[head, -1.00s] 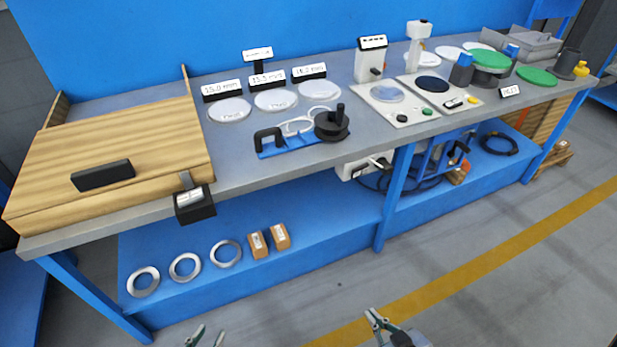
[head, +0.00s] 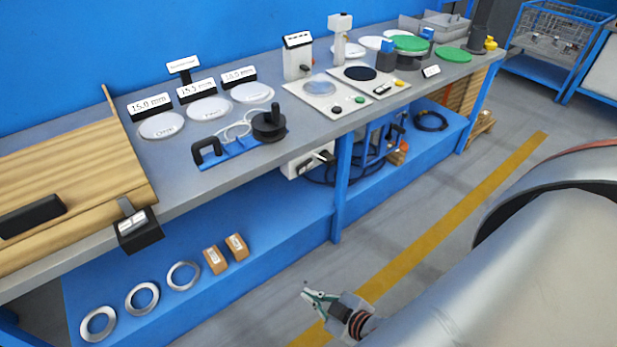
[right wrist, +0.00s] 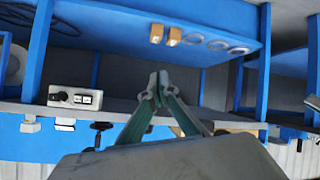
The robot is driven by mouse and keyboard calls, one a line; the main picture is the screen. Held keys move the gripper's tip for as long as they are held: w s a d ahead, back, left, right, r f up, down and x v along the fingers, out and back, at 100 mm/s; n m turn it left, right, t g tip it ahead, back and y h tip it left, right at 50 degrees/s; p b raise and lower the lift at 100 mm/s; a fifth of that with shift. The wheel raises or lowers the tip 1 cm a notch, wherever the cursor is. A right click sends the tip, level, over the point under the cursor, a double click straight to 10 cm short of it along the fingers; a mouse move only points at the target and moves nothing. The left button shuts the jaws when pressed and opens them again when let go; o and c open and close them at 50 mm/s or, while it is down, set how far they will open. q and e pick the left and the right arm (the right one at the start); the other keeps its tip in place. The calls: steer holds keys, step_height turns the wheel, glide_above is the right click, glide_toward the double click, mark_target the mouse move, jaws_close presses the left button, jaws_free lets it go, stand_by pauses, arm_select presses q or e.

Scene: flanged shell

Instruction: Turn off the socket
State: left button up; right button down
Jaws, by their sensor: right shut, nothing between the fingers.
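The socket is a white box (head: 307,160) mounted under the front edge of the workbench, left of a blue leg in the head view. A dark plug or cable end shows at its front. In the right wrist view, the socket (right wrist: 75,97) is at the left, with a round black part and two small switches. I cannot tell the switches' positions. My right gripper (head: 312,292) is low in front of the bench, apart from the socket. In the right wrist view my right gripper (right wrist: 159,82) is shut and empty.
The workbench top (head: 225,160) overhangs a blue lower shelf (head: 270,215) bearing metal rings (head: 142,299) and small brown boxes (head: 226,252). A black cable (head: 335,180) lies below the socket. The floor (head: 400,265) before the bench is clear, with a yellow line.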

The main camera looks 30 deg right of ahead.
mark_target(303, 171)
arm_select(q)
step_height(303, 171, down, 7)
steer(key=a+b, duration=0.1)
steer(key=b, duration=0.9)
steer(key=shift+w+f+m, duration=0.2)
steer(key=shift+w+m, duration=0.05)
steer(key=shift+m, duration=0.05)
arm_select(e)
steer(key=w+d+r+n+t, duration=0.3)
steer(key=w+d+n, duration=0.6)
steer(key=n, duration=0.7)
steer(key=w+d+r+n+t+y, duration=0.1)
steer(key=w+d+r+n+t, duration=0.2)
steer(key=w+d+n, duration=0.6)
steer(key=d+n, duration=0.5)
steer(key=n, duration=0.2)
steer(key=shift+w+d+r+y, duration=0.2)
steer(key=shift+w+d+y, duration=0.1)
steer(key=shift+w+d, duration=0.05)
arm_select(q)
steer(key=shift+s, duration=0.1)
